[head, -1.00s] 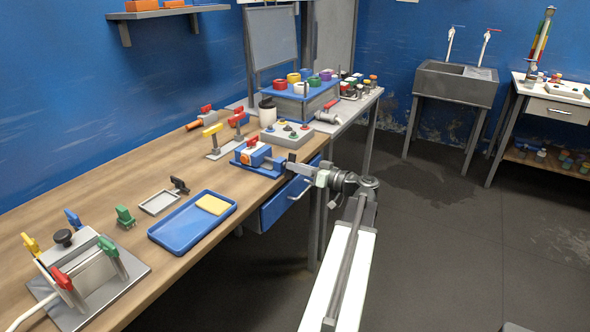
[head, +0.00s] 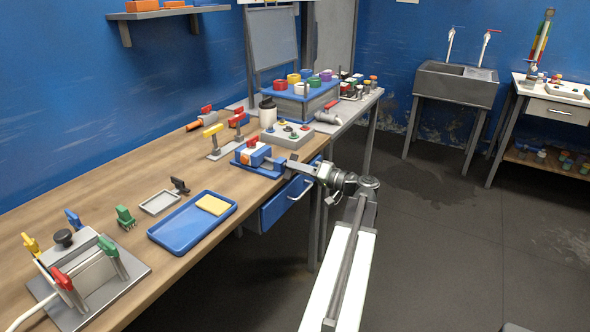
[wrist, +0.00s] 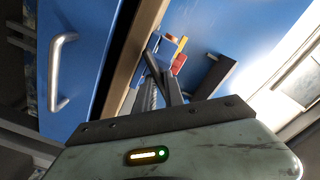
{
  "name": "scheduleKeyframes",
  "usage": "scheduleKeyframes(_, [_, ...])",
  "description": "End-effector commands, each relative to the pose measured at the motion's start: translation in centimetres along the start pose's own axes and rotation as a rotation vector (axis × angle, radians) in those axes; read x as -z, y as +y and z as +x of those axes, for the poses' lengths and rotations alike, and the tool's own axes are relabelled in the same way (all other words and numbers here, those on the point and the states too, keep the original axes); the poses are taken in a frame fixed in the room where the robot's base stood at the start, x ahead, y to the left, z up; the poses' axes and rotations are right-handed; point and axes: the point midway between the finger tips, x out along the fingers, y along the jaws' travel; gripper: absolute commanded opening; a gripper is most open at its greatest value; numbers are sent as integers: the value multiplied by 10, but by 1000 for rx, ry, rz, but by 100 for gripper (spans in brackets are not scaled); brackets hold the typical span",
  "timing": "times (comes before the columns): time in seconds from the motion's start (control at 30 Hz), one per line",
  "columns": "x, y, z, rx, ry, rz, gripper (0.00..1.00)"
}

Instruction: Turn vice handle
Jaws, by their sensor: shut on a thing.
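The blue vice (head: 254,156) with a red and orange part on top stands at the front edge of the wooden bench, in the head view. My gripper (head: 286,169) reaches it from the right, at its front side. In the wrist view the vice (wrist: 169,44) lies just beyond the fingertips of my gripper (wrist: 159,68), which are close together. My gripper is shut on the vice handle; the handle itself is small and mostly hidden by the fingers.
A blue drawer (head: 287,203) with a grey handle hangs below the bench edge, close to my arm. A grey control box (head: 287,136) stands behind the vice. A blue tray (head: 172,236) with a yellow block lies to the left. The floor at right is clear.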

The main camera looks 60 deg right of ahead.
Motion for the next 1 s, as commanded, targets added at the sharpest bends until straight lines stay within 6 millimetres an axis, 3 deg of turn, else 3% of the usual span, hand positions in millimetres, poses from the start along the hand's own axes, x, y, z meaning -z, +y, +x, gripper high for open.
scheduleKeyframes(0.83, [0,1,0,-2,-1,0,0])
scheduleKeyframes(0.9, [0,1,0,-2,-1,0,27])
scheduleKeyframes(1.0, [0,1,0,-2,0,0,31])
